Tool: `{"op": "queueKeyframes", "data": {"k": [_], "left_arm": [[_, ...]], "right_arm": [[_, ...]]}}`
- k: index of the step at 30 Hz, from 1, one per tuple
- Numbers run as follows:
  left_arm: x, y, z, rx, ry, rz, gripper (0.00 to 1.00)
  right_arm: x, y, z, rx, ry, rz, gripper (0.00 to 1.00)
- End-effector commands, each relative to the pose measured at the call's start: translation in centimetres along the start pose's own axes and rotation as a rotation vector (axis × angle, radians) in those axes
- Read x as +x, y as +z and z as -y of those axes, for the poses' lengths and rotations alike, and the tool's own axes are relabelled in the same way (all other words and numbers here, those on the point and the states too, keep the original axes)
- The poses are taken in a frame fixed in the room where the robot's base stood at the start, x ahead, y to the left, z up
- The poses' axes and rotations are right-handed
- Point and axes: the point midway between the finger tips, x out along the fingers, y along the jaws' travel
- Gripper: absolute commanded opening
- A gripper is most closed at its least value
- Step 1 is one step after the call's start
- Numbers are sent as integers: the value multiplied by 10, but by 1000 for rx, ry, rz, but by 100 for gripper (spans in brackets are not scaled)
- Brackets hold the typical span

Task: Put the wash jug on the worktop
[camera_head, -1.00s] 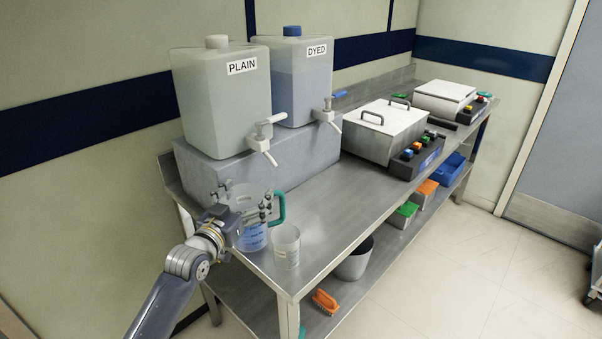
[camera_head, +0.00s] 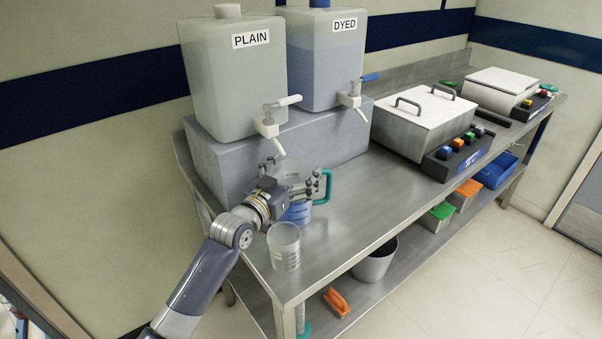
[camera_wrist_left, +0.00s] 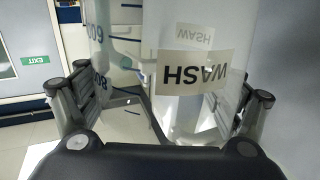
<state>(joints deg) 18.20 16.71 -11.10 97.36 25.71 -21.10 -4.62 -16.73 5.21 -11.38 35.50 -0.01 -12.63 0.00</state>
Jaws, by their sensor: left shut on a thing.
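The wash jug is a clear jug (camera_head: 297,214) with a teal handle (camera_head: 326,187) and blue print low on its side. It is over the left part of the steel worktop (camera_head: 361,225), in front of the grey plinth. My left gripper (camera_head: 296,191) is shut on the jug, its fingers hiding part of the side. In the left wrist view the jug (camera_wrist_left: 180,110) fills the middle between the fingers, with a WASH label (camera_wrist_left: 194,77) reading upside down and scale marks at the left. I cannot tell whether its base touches the worktop. My right gripper is not in view.
A clear beaker (camera_head: 284,248) stands close by on the worktop, nearer the front left corner. PLAIN (camera_head: 232,75) and DYED (camera_head: 325,60) tanks with taps stand on the plinth (camera_head: 240,158). A lidded bath (camera_head: 425,118) stands right. The worktop between is clear.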

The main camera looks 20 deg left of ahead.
Motion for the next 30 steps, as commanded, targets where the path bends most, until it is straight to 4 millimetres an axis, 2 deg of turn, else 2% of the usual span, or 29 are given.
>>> {"op": "queueKeyframes", "data": {"k": [2,5,11,12,13,19,27,30], "left_arm": [[-1,3,1,1,-2,2,35],[-1,2,1,1,-1,2,35],[-1,4,0,2,-1,2,35],[-1,5,0,2,-1,5,95],[-1,5,0,2,-1,5,100],[-1,5,0,2,-1,4,100],[-1,2,1,2,-1,4,100],[-9,4,1,2,-1,5,100]], "right_arm": [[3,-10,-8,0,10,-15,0],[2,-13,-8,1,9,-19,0],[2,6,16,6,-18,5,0],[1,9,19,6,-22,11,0],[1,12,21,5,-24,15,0],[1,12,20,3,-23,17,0],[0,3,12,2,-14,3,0],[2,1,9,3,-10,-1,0]]}}
